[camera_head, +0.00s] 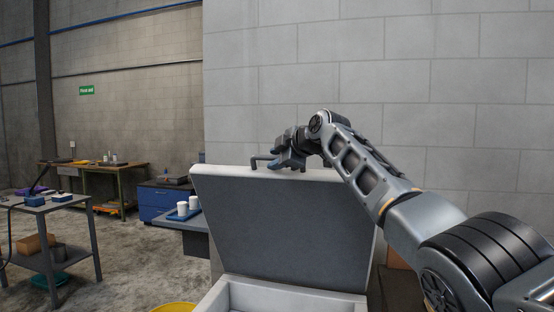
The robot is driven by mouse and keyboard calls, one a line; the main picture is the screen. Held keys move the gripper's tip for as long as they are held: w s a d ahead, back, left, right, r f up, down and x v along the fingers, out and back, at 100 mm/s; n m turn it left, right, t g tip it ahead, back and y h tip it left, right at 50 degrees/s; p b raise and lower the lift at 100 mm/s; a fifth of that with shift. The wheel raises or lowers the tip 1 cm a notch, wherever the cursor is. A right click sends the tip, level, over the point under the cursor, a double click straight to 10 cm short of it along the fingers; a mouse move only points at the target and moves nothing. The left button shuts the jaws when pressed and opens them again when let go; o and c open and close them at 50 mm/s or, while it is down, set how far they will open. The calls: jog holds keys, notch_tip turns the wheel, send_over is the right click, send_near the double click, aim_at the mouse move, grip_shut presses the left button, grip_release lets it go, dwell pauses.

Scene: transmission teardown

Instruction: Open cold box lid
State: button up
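The cold box (285,298) stands at the bottom centre, and only its pale upper rim and part of the inside show. Its lid (295,225) is raised and leans up at a steep angle, with the grey inner face towards me. A dark handle (258,160) shows at the lid's top edge. My gripper (291,160) is at that top edge, beside or around the handle. The fingers are small and partly hidden, so I cannot tell whether they are closed on it.
A block wall (440,100) stands close behind the lid. A side table with white cups (188,205) is just left of the lid. A yellow bucket (174,307) is at the bottom left. A grey cart (60,235) stands farther left, with open floor between.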

jog(key=shift+f, duration=0.25)
